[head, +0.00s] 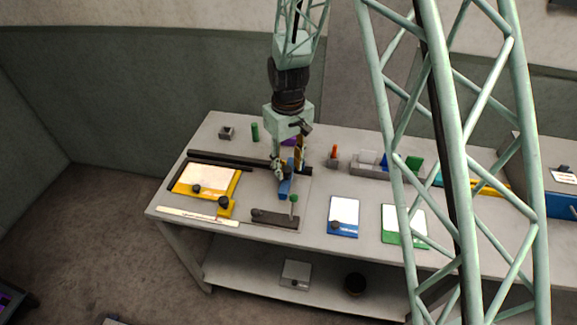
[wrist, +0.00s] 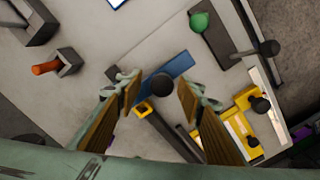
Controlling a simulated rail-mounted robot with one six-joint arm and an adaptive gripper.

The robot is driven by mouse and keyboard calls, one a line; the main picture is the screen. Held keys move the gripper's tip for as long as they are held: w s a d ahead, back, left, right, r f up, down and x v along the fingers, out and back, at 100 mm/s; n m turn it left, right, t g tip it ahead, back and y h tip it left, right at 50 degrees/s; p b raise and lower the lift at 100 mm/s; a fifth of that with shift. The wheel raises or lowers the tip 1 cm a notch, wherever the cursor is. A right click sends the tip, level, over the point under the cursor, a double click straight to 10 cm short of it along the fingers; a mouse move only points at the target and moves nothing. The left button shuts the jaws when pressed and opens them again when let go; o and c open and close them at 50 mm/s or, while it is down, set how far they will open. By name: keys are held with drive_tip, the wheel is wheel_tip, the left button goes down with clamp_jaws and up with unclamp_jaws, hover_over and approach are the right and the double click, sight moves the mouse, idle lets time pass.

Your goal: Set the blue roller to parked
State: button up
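A blue bar-like piece, likely the blue roller (head: 285,187), lies at the front edge of the dark rail on the table. In the wrist view the blue piece (wrist: 179,66) has a dark round knob (wrist: 162,85) at its near end. My gripper (head: 287,167) is above this end, pointing down. In the wrist view my gripper (wrist: 160,92) is open, its two fingers on either side of the knob with visible gaps. The fingers hide part of the blue piece in the head view. I cannot tell the exact height of the fingertips above the knob.
A dark block with a green-balled lever (head: 294,199) stands just in front. A yellow-framed plate (head: 236,187) lies left, blue (head: 344,231) and green (head: 392,239) plates right. An orange-topped peg holder (head: 333,162) stands behind right. The dark rail (head: 230,160) runs left.

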wheel_tip(320, 180, up, 12)
idle(1.1)
idle(0.4)
